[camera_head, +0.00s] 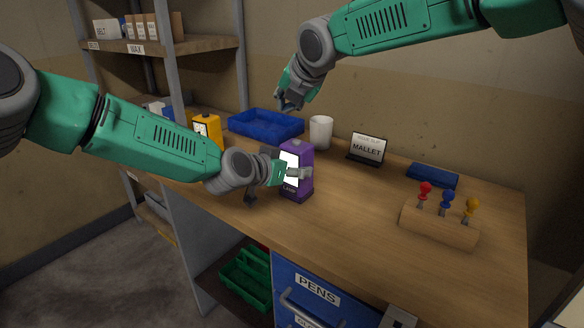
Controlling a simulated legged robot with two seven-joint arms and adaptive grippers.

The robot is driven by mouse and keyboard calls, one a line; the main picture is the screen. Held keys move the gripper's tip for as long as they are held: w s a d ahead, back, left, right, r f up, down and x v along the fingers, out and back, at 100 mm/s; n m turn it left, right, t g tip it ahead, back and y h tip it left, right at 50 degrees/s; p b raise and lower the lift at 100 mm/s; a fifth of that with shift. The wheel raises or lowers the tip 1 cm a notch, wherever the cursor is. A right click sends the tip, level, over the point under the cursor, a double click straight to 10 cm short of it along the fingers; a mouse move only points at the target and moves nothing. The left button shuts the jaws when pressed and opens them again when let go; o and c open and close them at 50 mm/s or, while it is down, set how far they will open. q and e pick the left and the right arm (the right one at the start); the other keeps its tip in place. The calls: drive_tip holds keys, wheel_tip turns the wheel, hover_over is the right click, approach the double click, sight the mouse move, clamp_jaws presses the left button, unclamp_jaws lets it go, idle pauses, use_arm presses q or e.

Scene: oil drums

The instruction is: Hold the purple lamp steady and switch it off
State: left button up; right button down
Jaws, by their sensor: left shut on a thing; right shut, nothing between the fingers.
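The purple lamp (303,184) stands upright on the wooden desk, with a lit white panel on its front left face and a small label below it. My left gripper (296,173) is shut on the lamp at its near side, and its fingers hide part of the panel. A small knob shows on the lamp's top; whether it is the switch I cannot tell. My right gripper (289,101) is shut and empty. It is above and behind the lamp in the picture, near the blue tray, apart from the lamp.
On the desk (350,217) are a blue tray (264,125), white cup (321,132), yellow lamp-like box (207,132), MALLET sign (367,148), flat blue item (432,175) and a wooden block (438,225) with red, blue and yellow-handled tools. Shelves (163,46) stand at left.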

sight(297, 141)
use_arm(q)
drive_tip(key=shift+s+f, duration=0.1)
drive_tip(key=shift+f, duration=0.1)
idle(0.6)
use_arm(e)
drive_tip(key=d+r, duration=0.2)
drive_tip(key=r, duration=0.1)
drive_tip(key=shift+d+r, duration=0.2)
drive_tip(key=shift+d, duration=0.1)
drive_tip(key=shift+f, duration=4.4)
drive_tip(key=shift+f, duration=0.35)
